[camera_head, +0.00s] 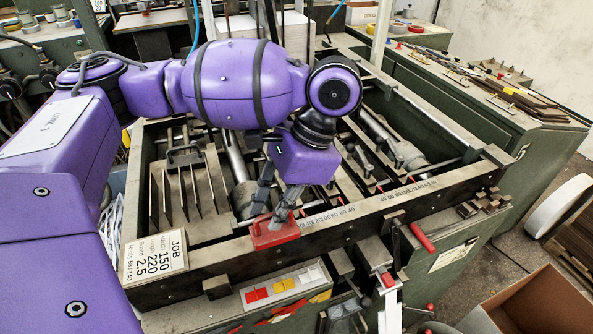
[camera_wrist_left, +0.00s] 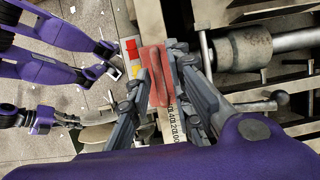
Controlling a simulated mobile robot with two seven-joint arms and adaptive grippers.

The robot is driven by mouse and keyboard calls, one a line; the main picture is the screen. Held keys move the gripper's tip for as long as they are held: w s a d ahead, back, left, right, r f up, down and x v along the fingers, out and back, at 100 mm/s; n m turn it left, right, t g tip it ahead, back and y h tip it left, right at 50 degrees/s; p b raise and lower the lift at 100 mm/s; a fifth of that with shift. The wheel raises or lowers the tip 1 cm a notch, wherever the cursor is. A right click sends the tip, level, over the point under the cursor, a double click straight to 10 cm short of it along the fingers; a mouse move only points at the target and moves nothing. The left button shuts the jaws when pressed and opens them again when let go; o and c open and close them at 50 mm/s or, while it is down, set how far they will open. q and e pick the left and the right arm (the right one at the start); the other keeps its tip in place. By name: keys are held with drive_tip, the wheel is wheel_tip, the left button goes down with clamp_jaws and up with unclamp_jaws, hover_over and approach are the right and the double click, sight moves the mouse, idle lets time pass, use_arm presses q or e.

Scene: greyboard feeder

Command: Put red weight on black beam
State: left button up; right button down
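The red weight (camera_head: 273,233) is a flat red block at the long dark front beam (camera_head: 400,204), which carries a printed number scale along its top. My left gripper (camera_head: 272,216) reaches down from above with its grey fingers at the weight.
A panel with red, yellow and white patches (camera_head: 284,286) is below the beam. A red handle (camera_head: 422,237) sticks out at the front. A cardboard box (camera_head: 535,305) stands on the floor at lower right.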

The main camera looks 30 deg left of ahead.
drive_tip(key=shift+a+f, duration=0.1)
drive_tip(key=shift+a, duration=0.05)
